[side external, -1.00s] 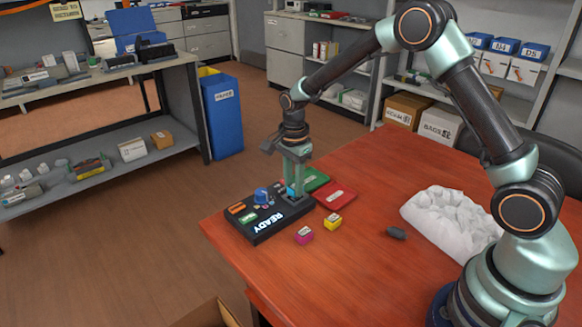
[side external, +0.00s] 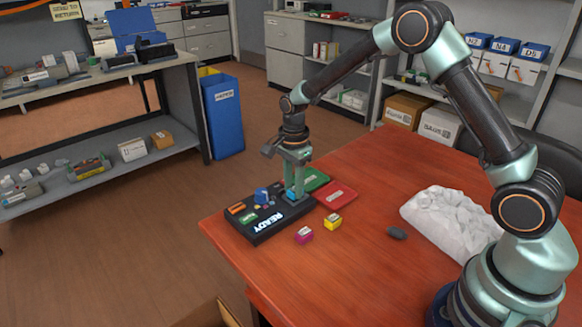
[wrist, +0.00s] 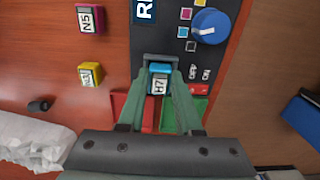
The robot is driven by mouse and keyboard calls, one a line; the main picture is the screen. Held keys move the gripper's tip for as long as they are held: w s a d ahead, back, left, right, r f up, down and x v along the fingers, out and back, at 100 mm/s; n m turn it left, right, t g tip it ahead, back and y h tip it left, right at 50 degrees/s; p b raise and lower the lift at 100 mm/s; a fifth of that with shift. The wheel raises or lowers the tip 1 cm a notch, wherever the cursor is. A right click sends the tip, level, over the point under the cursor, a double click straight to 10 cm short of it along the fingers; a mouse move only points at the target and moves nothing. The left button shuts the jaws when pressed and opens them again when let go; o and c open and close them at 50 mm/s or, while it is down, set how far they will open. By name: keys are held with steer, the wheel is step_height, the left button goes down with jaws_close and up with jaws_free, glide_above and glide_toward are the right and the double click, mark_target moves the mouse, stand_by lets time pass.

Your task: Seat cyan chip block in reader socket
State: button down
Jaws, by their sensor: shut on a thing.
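The cyan chip block (side external: 291,194) is between the fingers of my gripper (side external: 296,192), which is shut on it. In the wrist view the cyan chip block (wrist: 159,83) shows its white label between the two green fingertips (wrist: 159,76). The black reader (side external: 262,222), with a lit READY display, lies at the table's far left corner. The block is upright at the reader's right end, where the socket is. My fingers and the block hide the socket, so I cannot tell how deep the block sits.
A magenta block (side external: 304,235) and a yellow block (side external: 332,221) stand on the table in front of the reader. A green tray (side external: 316,180) and a red tray (side external: 336,196) lie just behind my gripper. A grey piece (side external: 397,233) and a crumpled white bag (side external: 450,222) lie right.

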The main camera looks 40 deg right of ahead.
steer(key=shift+f, duration=0.25)
stand_by(0.3)
steer(key=c, duration=0.5)
jaws_free()
steer(key=shift+r, duration=2.4)
